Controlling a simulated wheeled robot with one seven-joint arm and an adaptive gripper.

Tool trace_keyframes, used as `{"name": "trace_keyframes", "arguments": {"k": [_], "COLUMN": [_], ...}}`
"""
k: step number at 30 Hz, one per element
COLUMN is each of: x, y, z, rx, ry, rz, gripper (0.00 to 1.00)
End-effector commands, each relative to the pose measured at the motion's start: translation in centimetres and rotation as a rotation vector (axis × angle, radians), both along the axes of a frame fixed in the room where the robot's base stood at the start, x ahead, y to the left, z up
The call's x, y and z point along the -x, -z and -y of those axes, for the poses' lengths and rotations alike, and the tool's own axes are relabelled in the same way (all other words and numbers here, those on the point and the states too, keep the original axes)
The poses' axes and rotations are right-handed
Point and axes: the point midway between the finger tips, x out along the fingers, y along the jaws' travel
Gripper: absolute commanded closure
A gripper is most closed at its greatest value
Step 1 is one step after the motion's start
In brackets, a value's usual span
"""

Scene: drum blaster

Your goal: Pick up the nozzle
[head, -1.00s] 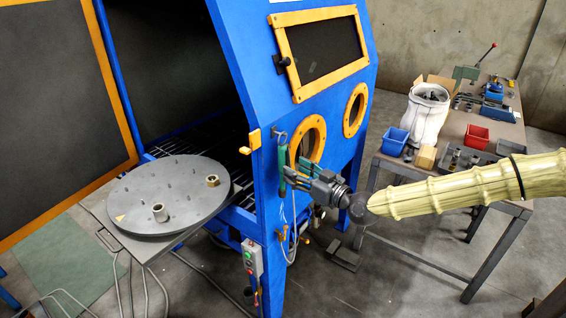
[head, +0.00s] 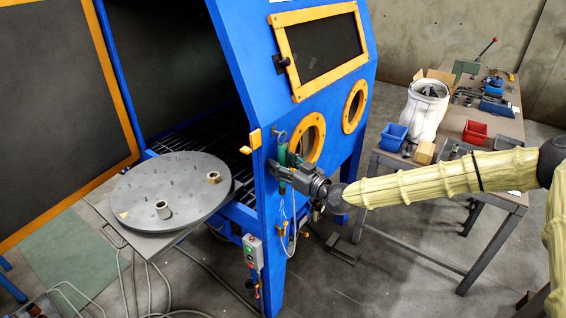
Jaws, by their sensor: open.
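The nozzle, which I take to be the slim green-handled tool (head: 282,154), hangs upright at a hook on the blue cabinet's front post. A thin pale hose hangs below it. My gripper (head: 280,172) has its dark fingers open at the tool's lower part, coming from the right. The fingers overlap the tool in the picture and hide part of it. I cannot tell whether they touch it or whether it lies between them.
The blue cabinet (head: 263,100) stands open at the left, with a round grey turntable (head: 190,190) on a platform before it. A control box (head: 253,252) is on the post below my gripper. A workbench (head: 440,170) with bins and a white container is at the right.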

Motion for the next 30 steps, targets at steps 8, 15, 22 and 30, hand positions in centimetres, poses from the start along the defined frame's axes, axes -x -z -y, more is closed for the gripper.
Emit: {"name": "trace_keyframes", "arguments": {"k": [8,15,22,30], "x": [0.0,0.0,0.0,0.0], "y": [0.0,0.0,-0.1,-1.4], "z": [0.0,0.1,0.1,0.1], "rx": [0.0,0.0,0.0,0.001], "ry": [0.0,0.0,0.0,0.0], "rz": [0.0,0.0,0.0,0.003], "gripper": [0.83,1.0,1.0,1.0]}}
